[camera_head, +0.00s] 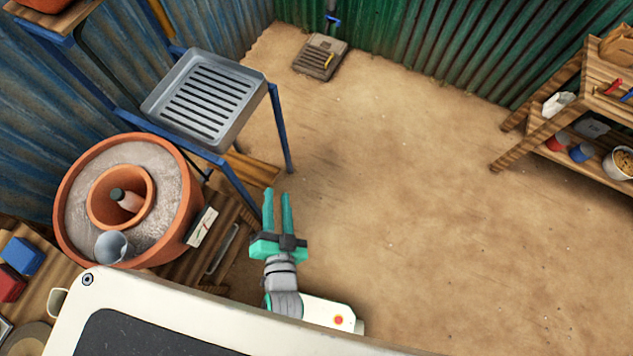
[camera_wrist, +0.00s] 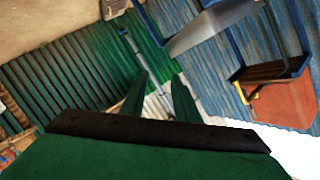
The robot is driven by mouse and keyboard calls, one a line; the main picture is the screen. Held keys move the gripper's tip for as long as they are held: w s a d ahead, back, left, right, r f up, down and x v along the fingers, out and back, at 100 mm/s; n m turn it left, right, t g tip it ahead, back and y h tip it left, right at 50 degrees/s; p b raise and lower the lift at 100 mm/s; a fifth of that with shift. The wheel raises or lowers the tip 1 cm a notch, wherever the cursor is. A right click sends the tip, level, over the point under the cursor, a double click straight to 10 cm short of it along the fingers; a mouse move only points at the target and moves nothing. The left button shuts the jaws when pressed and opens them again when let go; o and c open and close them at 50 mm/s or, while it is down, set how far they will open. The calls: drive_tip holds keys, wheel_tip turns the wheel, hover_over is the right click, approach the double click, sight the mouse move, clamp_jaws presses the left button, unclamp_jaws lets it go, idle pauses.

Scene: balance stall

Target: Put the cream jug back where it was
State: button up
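My gripper (camera_head: 278,194) is over the floor, right of the large clay pot (camera_head: 66,225). Its two green fingers are apart with nothing between them; they show apart in the wrist view too (camera_wrist: 162,78). The clay pot holds grey sand and a smaller clay pot (camera_head: 96,212). A bottle with a dark cap (camera_head: 130,202) stands in the inner pot. A pale grey jug-like vessel (camera_head: 112,247) sits in the sand at the front. A cream-coloured vessel (camera_head: 57,302) is at the lower left, mostly hidden by my body. I cannot tell which vessel is the cream jug.
A blue-framed stand (camera_head: 279,130) with a slotted grey tray (camera_head: 238,132) is behind the pot. Wooden shelves (camera_head: 555,118) with several items stand at the right. The middle floor is clear.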

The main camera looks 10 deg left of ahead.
drive_tip(key=s+d+r+n+h, duration=0.1)
drive_tip(key=s+d+n+h, duration=0.1)
drive_tip(key=s+d, duration=0.3)
drive_tip(key=s+d+r+n+t+h, duration=0.1)
drive_tip(key=s+d, duration=0.4)
drive_tip(key=d, duration=0.5)
drive_tip(key=shift+d+r+n+h, duration=0.4)
drive_tip(key=shift+r+n+h, duration=0.1)
drive_tip(key=shift+h, duration=0.6)
